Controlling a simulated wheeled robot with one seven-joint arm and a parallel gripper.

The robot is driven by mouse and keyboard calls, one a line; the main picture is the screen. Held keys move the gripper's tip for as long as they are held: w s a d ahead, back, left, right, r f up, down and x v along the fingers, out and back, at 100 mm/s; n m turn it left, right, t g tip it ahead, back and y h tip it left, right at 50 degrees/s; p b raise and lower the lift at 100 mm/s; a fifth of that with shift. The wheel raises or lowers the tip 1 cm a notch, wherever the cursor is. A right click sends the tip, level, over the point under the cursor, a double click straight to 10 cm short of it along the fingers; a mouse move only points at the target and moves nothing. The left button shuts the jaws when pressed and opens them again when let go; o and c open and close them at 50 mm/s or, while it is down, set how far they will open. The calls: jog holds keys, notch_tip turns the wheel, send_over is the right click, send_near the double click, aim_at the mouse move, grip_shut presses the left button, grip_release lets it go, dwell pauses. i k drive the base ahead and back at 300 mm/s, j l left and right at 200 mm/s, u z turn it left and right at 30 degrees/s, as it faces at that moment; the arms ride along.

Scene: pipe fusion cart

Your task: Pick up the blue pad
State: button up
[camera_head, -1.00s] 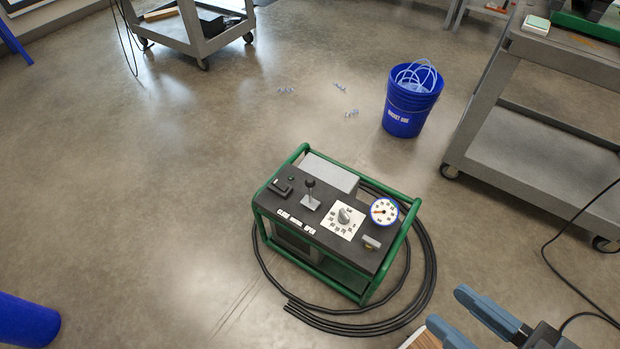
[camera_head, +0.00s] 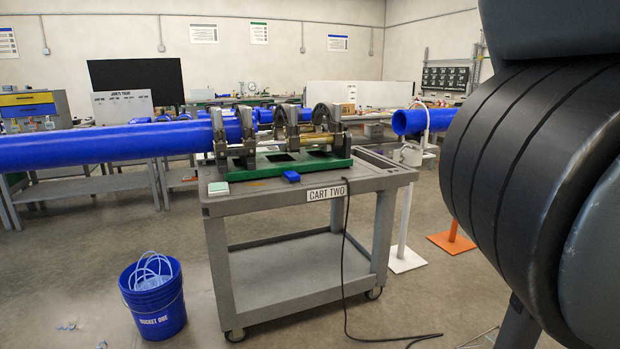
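A small blue pad (camera_head: 291,176) lies on the top of the grey cart (camera_head: 335,189) labelled CART TWO, near its front edge. It is in front of the green base (camera_head: 304,163) of the pipe clamp machine. A pale green and white pad (camera_head: 218,188) lies at the cart top's front left corner. My gripper is out of view. Only large dark links of my own arm show, filling the right side.
A long blue pipe (camera_head: 100,145) runs through the clamps and sticks out left of the cart. A blue bucket (camera_head: 153,310) with clear tubing stands on the floor at left. A black cable (camera_head: 346,250) hangs down the cart's front. White and orange pipe stands (camera_head: 406,260) stand right.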

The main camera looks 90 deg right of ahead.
aim_at(291, 176)
jog(key=z, duration=2.05)
